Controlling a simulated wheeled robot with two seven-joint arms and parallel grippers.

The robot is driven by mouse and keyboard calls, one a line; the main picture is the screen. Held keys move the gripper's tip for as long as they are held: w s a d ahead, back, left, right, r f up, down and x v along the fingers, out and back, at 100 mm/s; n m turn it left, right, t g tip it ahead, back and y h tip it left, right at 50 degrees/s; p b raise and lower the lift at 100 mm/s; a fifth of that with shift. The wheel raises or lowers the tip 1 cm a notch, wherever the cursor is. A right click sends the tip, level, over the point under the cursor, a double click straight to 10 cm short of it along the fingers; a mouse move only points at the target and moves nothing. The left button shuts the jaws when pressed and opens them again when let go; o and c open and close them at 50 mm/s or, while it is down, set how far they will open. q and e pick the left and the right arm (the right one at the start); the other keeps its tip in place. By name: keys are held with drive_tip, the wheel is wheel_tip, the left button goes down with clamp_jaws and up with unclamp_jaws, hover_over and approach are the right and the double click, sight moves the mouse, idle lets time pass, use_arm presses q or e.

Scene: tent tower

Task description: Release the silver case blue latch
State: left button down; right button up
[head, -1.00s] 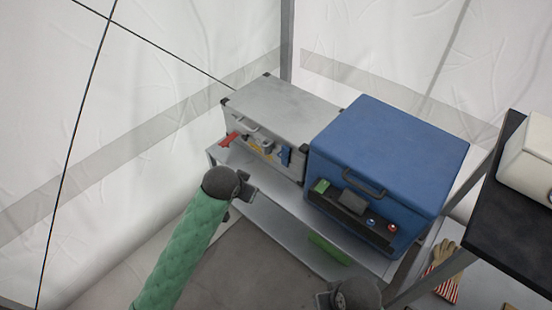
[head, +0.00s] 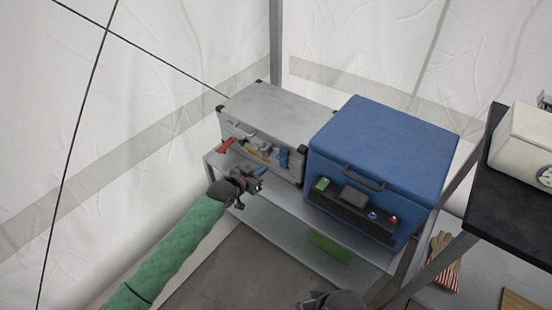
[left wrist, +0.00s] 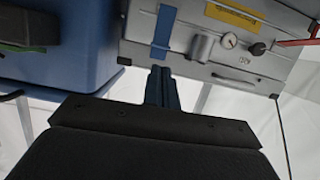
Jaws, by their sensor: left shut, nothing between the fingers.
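The silver case (head: 275,108) stands on the upper shelf, lid closed. Its blue latch (head: 283,159) is on the right part of the front face; a red latch (head: 225,145) is on the left part. My left gripper (head: 260,186) is shut and empty, in front of and below the case. In the left wrist view, which looks upside down, the blue latch (left wrist: 164,30) is straight beyond the shut fingertips (left wrist: 161,70). The fingertips look apart from the latch, though the exact gap is hard to tell. My right gripper (head: 335,301) is a dark shape cut off at the bottom edge.
A blue box (head: 385,140) with a handle and control panel stands just right of the case. A green block (head: 329,247) lies on the lower shelf (head: 285,240). A dark tabletop (head: 505,200) bearing a white device (head: 520,145) is at the right. Striped gloves (head: 443,262) lie below.

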sight(283, 154)
use_arm(q)
drive_tip(key=shift+w+r, duration=0.1)
drive_tip(key=shift+r, duration=0.4)
use_arm(e)
drive_tip(key=shift+w, duration=0.1)
use_arm(q)
drive_tip(key=shift+w+d, duration=0.15)
